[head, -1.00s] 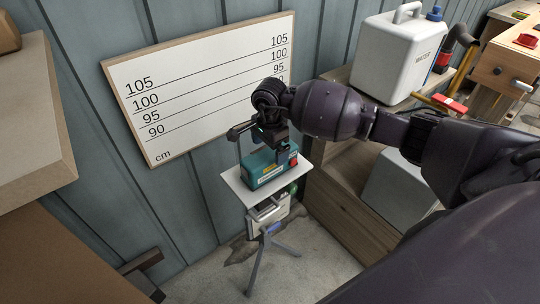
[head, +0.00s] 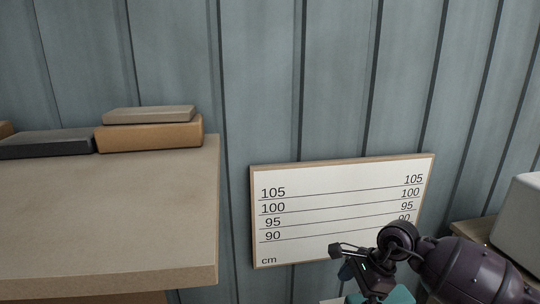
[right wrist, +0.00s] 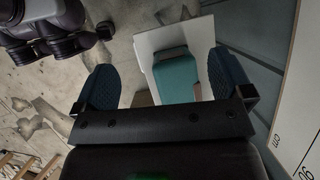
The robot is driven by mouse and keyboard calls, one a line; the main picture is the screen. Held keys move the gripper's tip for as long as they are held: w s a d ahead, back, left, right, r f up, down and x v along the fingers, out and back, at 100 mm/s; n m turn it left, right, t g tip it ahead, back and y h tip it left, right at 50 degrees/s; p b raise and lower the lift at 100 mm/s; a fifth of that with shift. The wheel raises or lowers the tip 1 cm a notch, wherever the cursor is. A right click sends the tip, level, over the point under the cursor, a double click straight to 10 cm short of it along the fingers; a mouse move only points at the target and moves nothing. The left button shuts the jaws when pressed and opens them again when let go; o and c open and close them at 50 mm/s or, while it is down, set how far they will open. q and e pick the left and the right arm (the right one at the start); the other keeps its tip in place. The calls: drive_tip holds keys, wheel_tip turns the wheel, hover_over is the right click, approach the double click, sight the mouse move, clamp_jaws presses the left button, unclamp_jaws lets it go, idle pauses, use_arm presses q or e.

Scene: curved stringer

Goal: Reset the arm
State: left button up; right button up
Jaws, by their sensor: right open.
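My right gripper (head: 366,284) is at the lower right of the head view, in front of the measuring board. In the right wrist view its two dark fingers (right wrist: 163,85) are spread apart with nothing gripped. A teal device (right wrist: 176,78) lies on a white stand top (right wrist: 150,42) and shows between and beyond the fingers. In the head view only bits of the teal device (head: 402,295) show around the gripper at the bottom edge; the rest is hidden or cut off.
A white board (head: 335,214) with centimetre lines leans on the blue-grey panelled wall. A tan worktop (head: 110,215) fills the left, with an orange-brown box (head: 150,134) and a dark slab (head: 48,144) at its back. A white container (head: 520,222) stands at the right edge.

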drive_tip(key=s+a+r+m+t+y, duration=0.3)
drive_tip(key=a+r+m+y, duration=0.1)
drive_tip(key=a+m+y, duration=0.15)
drive_tip(key=s+a+r+m+t+y, duration=0.2)
drive_tip(key=a+r+m+t+y, duration=0.1)
drive_tip(key=a+r+m+y, duration=0.25)
drive_tip(key=s+d+f+m+t+h, duration=0.1)
drive_tip(key=d+m+t+h, duration=0.55)
drive_tip(key=m, duration=0.75)
drive_tip(key=d+f+m+t+h, duration=0.2)
drive_tip(key=d+m+t+h, duration=0.45)
drive_tip(key=m, duration=0.65)
drive_tip(key=s+d+f+m+g+h, duration=0.5)
drive_tip(key=s+f+m+h, duration=0.1)
drive_tip(key=f+m, duration=0.15)
drive_tip(key=s+f+m+g+y, duration=0.1)
drive_tip(key=s+f+m+g, duration=0.4)
drive_tip(key=s, duration=0.4)
drive_tip(key=s+f+m+g+y, duration=0.1)
drive_tip(key=s+f+m+g, duration=0.25)
drive_tip(key=s+g, duration=0.45)
drive_tip(key=w+f+t+y, duration=0.1)
drive_tip(key=w+f+t, duration=0.4)
drive_tip(key=f+t, duration=0.4)
drive_tip(key=shift+d+f+t, duration=0.15)
drive_tip(key=shift+f+t, duration=0.25)
drive_tip(key=shift+t, duration=0.1)
